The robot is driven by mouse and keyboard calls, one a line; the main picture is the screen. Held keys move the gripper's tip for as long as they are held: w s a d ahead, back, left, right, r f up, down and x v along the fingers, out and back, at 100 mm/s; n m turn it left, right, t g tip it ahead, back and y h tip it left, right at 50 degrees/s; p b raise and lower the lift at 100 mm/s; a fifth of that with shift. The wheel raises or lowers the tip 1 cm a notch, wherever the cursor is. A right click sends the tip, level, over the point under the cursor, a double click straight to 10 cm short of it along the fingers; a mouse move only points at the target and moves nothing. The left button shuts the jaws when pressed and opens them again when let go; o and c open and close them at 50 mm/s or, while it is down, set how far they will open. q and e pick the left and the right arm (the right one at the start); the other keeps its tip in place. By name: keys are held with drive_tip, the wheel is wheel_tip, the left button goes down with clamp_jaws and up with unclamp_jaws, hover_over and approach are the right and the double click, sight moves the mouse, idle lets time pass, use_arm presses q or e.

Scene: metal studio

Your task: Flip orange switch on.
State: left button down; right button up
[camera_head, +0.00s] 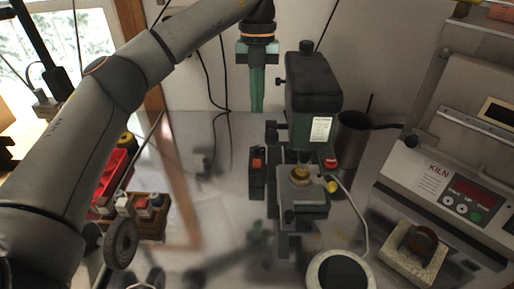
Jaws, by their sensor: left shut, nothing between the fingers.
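A small orange switch (257,163) sits on a dark box at the left side of the green bench machine (315,92). Whether it is on or off is too small to tell. My left gripper (257,108) hangs down from the arm at the top of the view, its fingers together and empty. In the picture its tips are above the orange switch, with a gap between them. My right gripper does not show.
The machine also has a red knob (331,163) and a yellow one. A grey kiln (470,170) with buttons stands at the right. A dark metal cup (352,138) is behind the machine. Red bins (113,178) stand at the left. Cables hang on the wall.

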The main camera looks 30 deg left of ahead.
sight(258, 165)
use_arm(q)
drive_tip(key=f, duration=0.4)
drive_tip(key=s+f, duration=0.1)
drive_tip(key=f, duration=0.9)
drive_tip(key=shift+s+d, duration=0.25)
drive_tip(key=shift+d, duration=0.1)
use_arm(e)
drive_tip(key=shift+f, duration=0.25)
use_arm(q)
drive_tip(key=shift+w, duration=0.1)
